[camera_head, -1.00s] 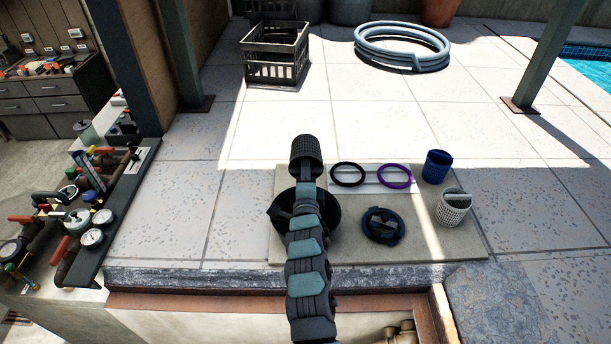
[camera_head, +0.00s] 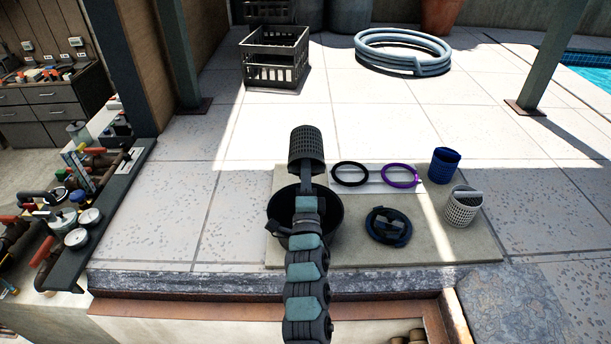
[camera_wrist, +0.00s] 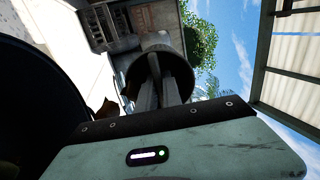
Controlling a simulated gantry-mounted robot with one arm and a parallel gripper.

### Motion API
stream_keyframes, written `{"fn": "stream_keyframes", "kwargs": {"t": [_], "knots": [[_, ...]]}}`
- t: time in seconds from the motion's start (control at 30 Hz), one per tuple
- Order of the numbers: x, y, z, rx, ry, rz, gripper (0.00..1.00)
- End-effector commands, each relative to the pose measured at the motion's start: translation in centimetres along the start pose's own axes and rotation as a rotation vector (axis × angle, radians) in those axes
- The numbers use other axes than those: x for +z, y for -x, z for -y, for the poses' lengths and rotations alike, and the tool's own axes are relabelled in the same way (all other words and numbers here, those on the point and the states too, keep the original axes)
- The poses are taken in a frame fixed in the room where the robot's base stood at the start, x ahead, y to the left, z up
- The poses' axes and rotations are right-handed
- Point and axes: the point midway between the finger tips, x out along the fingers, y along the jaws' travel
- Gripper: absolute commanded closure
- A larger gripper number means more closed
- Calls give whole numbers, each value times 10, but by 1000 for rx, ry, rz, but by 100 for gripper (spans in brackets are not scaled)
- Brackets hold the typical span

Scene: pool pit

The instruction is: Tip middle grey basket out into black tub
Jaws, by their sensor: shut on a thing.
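The grey basket (camera_head: 306,146), dark and perforated, is held in the air just beyond the black tub (camera_head: 337,215) in the head view. My gripper (camera_head: 307,184) is shut on it from the near side. In the wrist view my gripper's fingers (camera_wrist: 165,80) reach to the round basket (camera_wrist: 180,62), whose mouth looks dark; its contents cannot be made out. The tub stands on a pale mat, partly hidden by my arm. A dark curved shape at the left of the wrist view looks like the tub (camera_wrist: 35,100).
A black ring (camera_head: 351,174) and a purple ring (camera_head: 401,177) lie on a white strip. A coiled dark hose (camera_head: 388,227) lies right of the tub. A blue basket (camera_head: 444,165) and a light grey basket (camera_head: 462,207) stand farther right. The paving behind is clear up to a crate (camera_head: 274,60).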

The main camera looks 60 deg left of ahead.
Motion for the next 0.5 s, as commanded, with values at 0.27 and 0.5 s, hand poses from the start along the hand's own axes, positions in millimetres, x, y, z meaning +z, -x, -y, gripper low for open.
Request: {"fn": "stream_keyframes", "kwargs": {"t": [0.27, 0.5], "knots": [[0, 6, -6, -84, -1, -1, 100], [0, 9, -6, -157, -1, 0, 100]]}}
